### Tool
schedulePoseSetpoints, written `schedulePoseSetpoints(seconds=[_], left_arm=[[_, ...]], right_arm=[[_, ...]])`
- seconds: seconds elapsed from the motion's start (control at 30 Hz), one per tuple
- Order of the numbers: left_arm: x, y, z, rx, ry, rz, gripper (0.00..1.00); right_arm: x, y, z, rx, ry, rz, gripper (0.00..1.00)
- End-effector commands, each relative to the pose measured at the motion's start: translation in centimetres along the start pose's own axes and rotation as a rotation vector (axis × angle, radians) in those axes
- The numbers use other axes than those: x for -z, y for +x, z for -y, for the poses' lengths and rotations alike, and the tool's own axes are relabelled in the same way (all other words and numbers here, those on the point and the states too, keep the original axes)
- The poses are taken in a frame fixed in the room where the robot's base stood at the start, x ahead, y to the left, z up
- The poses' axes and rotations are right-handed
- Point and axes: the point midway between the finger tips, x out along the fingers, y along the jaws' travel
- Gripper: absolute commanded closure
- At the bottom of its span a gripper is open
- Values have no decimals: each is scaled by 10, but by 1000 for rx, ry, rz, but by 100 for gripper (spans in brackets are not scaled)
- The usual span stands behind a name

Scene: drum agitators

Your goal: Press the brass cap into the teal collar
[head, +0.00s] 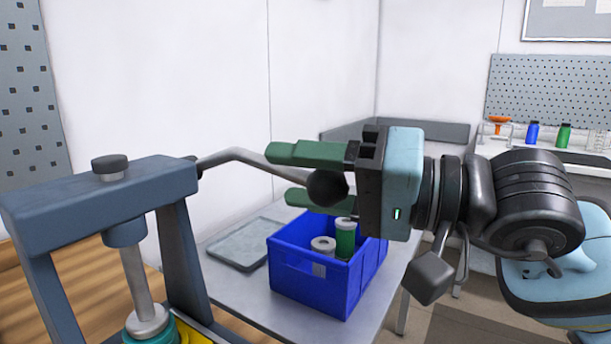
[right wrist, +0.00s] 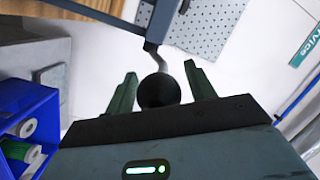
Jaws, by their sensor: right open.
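A blue-grey press frame (head: 100,195) stands at the left of the head view. Its metal ram (head: 138,275) points down at the teal collar (head: 165,335), which is cut off by the bottom edge. I cannot make out the brass cap. The press lever (head: 240,155) runs right from the frame to a black ball knob (head: 327,188). My right gripper (head: 288,175) is open, with its green fingers above and below the knob. In the right wrist view the knob (right wrist: 159,90) sits between the open fingers, with gaps visible on both sides. My left gripper is out of view.
A blue crate (head: 312,284) holding green and white spools stands on a grey table (head: 220,285), beside a flat grey tray (head: 240,245). A counter with bottles (head: 532,133) is at the back right. A yellow part (head: 190,338) shows beside the collar.

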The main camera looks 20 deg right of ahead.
Motion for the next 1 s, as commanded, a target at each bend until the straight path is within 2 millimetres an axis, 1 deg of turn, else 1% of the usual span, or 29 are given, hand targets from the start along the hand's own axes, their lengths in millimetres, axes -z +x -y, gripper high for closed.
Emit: schedulePoseSetpoints(seconds=[0.03, 0.07, 0.43, 0.63, 0.77, 0.87, 1.0], left_arm=[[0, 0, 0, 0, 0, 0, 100], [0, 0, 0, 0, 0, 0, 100], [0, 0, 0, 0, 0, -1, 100], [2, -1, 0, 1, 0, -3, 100], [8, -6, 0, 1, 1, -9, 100], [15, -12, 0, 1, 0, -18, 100], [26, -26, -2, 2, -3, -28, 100]], right_arm=[[0, 0, 0, 0, 0, 0, 47], [0, 0, 0, 0, 0, 0, 51], [0, 0, 0, 0, 1, 0, 99], [1, 0, 1, -3, 1, 2, 100], [4, 0, 5, -17, 4, 12, 100], [8, 0, 11, -39, 9, 26, 100], [14, 1, 22, -86, 19, 59, 100]])
